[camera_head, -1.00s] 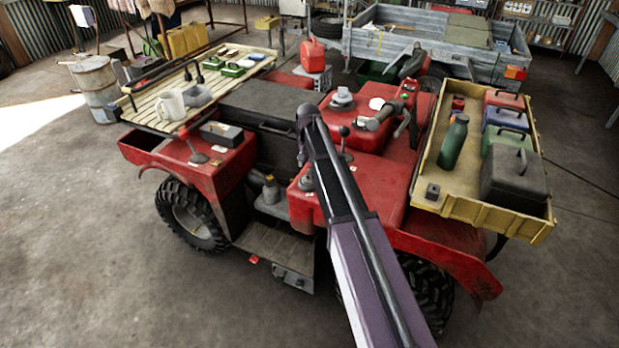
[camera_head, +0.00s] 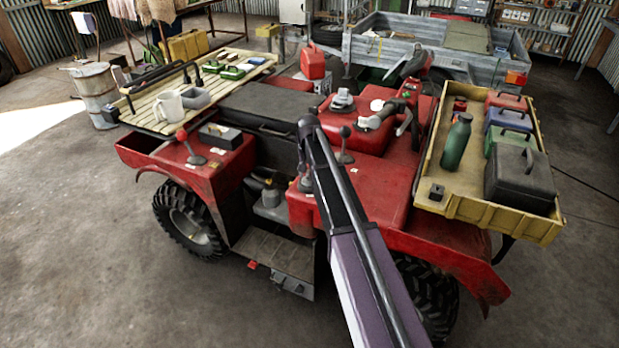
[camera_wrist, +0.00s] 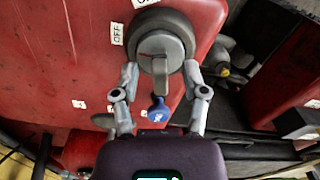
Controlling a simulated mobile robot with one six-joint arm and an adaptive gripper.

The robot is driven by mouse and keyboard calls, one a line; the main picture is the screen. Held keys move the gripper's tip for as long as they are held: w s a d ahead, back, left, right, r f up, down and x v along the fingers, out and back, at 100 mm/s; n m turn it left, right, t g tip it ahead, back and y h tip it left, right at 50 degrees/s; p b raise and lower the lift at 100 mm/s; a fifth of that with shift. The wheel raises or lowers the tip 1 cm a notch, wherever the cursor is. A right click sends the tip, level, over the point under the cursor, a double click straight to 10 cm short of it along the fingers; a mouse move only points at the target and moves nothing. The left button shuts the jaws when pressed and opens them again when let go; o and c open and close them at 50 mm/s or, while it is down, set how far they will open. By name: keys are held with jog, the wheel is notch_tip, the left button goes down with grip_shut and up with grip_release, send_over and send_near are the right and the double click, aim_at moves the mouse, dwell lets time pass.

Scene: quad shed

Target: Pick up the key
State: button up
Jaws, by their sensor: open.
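In the wrist view, a grey key-like grip (camera_wrist: 160,64) sits at the middle of a round dark grey fitting (camera_wrist: 160,24) on a red panel. A small blue tag (camera_wrist: 158,112) hangs just below it. I cannot tell whether the grip and tag are one piece. My gripper (camera_wrist: 161,72) is open, with one finger on each side of the grey grip. Gaps show between the fingers and the grip. In the head view, my arm hides the gripper and I cannot make out the key.
White ON and OFF labels (camera_wrist: 117,34) are beside the fitting. In the head view, the red quad (camera_head: 380,210) carries a slatted rack (camera_head: 150,118) at left and a yellow tray (camera_head: 495,213) with a green bottle (camera_head: 455,142) at right. Levers (camera_head: 345,145) stand near my arm.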

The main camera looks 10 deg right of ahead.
grip_shut()
dwell(0.3)
jog(key=shift+r, duration=0.15)
notch_tip(320, 180, up, 3)
jog(key=p, duration=0.3)
jog(key=shift+f, duration=0.2)
jog(key=s+a+r+p, duration=0.1)
jog(key=s+r+p, duration=0.1)
jog(key=s, duration=1.4)
jog(key=shift+r, duration=0.15)
jog(key=shift+r+p, duration=0.45)
jog(key=shift+p, duration=0.1)
